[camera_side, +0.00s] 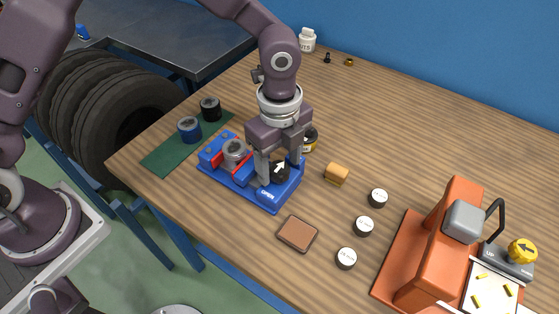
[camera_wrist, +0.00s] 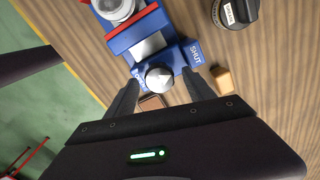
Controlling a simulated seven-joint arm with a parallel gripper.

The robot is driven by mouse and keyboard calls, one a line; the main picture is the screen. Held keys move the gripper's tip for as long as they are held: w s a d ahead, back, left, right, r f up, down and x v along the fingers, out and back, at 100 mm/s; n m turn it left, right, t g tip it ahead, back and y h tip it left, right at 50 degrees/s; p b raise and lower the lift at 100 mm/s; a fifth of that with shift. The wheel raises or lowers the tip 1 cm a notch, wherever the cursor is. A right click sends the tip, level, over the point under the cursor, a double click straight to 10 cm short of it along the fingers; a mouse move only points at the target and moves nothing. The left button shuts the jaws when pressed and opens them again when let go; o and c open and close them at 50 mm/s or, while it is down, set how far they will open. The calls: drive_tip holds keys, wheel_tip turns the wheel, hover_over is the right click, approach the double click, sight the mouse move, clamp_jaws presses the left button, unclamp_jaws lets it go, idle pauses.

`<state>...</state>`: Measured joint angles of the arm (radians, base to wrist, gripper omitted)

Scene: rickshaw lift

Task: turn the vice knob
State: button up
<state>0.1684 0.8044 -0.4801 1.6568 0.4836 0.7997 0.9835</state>
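The blue vice (camera_side: 243,190) lies on the wooden table, with red-lined jaws around a grey round part (camera_side: 234,152). Its dark knob (camera_side: 279,172) carries a white arrow and sits at the vice's right end. An OPEN label shows in the side view. In the wrist view the knob (camera_wrist: 160,78) looks pale, with the SHUT label (camera_wrist: 195,54) to its right and the other label partly hidden by a finger. My gripper (camera_side: 280,165) is open, pointing down, with one finger on each side of the knob. In the wrist view my gripper (camera_wrist: 161,80) shows small gaps beside the knob; contact is unclear.
A green mat (camera_side: 163,160) with a blue and a black cylinder lies left of the vice. A dark jar (camera_side: 311,140) stands close behind my gripper. An orange block (camera_side: 337,174), a brown pad (camera_side: 297,233) and several round weights lie to the right, before an orange machine (camera_side: 443,250).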

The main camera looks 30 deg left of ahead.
sight(279, 168)
drive_tip(key=shift+r, duration=0.1)
wheel_tip(279, 168, up, 7)
drive_tip(key=shift+f, duration=0.15)
drive_tip(key=shift+a+r, duration=0.2)
drive_tip(key=shift+r, duration=0.15)
drive_tip(key=s+a+r+n+t+y, duration=0.1)
drive_tip(key=s+a+r+n+t, duration=0.2)
drive_tip(key=s+a+r+n, duration=0.85)
drive_tip(key=s+a+r+n+t+h, duration=0.1)
drive_tip(key=s+a+r+n+t, duration=0.1)
drive_tip(key=s+a+n, duration=0.3)
drive_tip(key=s+n, duration=0.4)
drive_tip(key=shift+a+n+t, duration=0.3)
drive_tip(key=shift+a+n, duration=0.05)
drive_tip(key=shift+a, duration=0.05)
